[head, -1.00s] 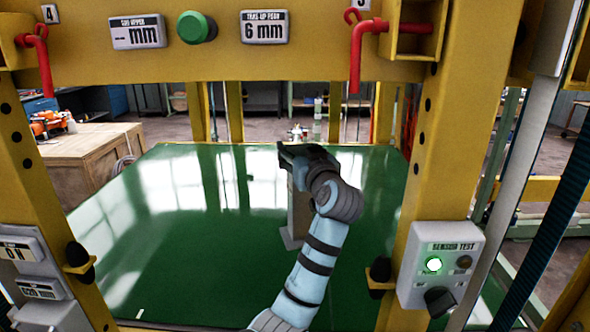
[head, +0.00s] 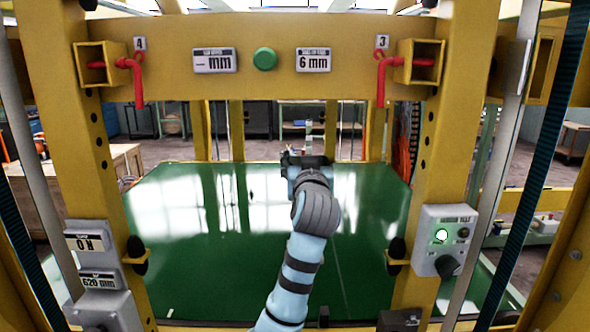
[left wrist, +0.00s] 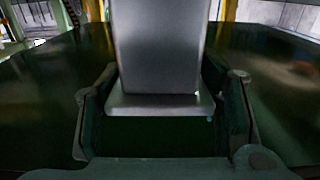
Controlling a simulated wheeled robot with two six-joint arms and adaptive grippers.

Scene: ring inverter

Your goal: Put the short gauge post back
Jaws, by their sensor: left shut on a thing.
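My left gripper (head: 303,158) is at the end of a blue-grey arm reaching over the green table (head: 215,250), inside the yellow frame. In the left wrist view, the gripper (left wrist: 163,88) is shut on a plain grey block-like post, the gauge post (left wrist: 160,50), which has a wider flange at its lower end in that picture. Its far end runs out of the top of the picture. In the head view the post is hidden behind my gripper and arm. I cannot tell whether it touches the table. My right gripper is not in view.
The yellow frame's crossbeam (head: 180,75) carries a green button (head: 265,59), two mm displays and red hooks (head: 135,75). A sensor test box (head: 443,240) is on the right upright. Panels reading 0 N and about 620 mm sit left. The green table looks clear around the arm.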

